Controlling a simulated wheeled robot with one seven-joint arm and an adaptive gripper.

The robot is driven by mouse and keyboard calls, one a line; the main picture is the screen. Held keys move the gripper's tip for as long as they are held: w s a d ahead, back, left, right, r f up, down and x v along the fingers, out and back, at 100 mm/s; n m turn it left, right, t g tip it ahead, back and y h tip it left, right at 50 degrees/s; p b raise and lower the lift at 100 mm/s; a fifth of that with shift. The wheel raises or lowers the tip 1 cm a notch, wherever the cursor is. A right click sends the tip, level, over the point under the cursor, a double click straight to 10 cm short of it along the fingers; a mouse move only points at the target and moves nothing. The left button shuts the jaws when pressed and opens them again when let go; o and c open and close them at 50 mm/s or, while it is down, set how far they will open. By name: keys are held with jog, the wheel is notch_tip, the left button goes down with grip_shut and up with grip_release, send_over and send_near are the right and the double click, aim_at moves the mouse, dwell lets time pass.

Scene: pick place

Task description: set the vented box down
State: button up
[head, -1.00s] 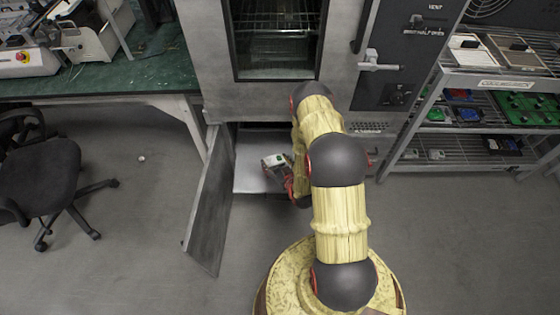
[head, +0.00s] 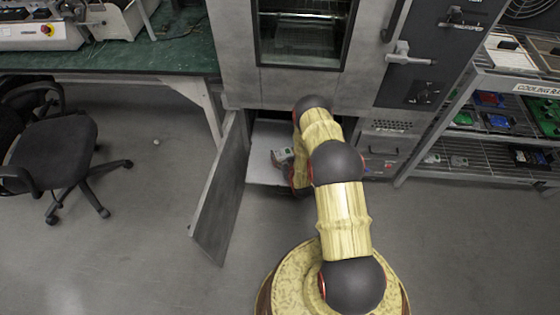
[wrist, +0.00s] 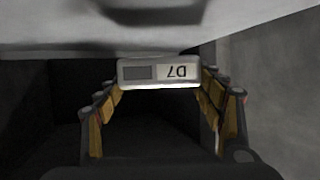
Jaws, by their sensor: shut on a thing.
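The vented box (wrist: 158,73) is small and pale grey, with a dark vent panel and an upside-down "D7" label in the wrist view. My gripper (wrist: 160,86) is shut on it, one finger at each end. In the head view the box (head: 283,156) shows at the mouth of the low open compartment under the oven, over its white floor (head: 262,172). My arm hides part of the gripper there. In the wrist view a pale surface (wrist: 60,30) lies close beyond the box; I cannot tell whether they touch.
The compartment's grey door (head: 220,195) stands open on the left. The oven (head: 240,85) is directly above. A wire rack (head: 475,160) with boards and small boxes stands at right. An office chair (head: 60,150) and green-topped bench (head: 150,60) are at left.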

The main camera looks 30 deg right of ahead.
aim_at(280, 154)
jog(key=shift+w+a+f+b, duration=0.25)
jog(key=shift+w+f, duration=0.25)
jog(key=shift+f, duration=0.1)
jog(key=shift+w+a+f+b, duration=0.2)
jog(key=shift+w+f, duration=0.3)
jog(key=shift+f, duration=0.1)
jog(key=f, duration=0.1)
jog(key=f+b, duration=0.1)
jog(key=f, duration=0.1)
jog(key=shift+w+a+f, duration=0.1)
jog(key=shift+w+f, duration=0.1)
jog(key=shift+f, duration=0.05)
jog(key=shift+r, duration=0.1)
jog(key=o, duration=1.3)
jog(key=shift+c, duration=0.2)
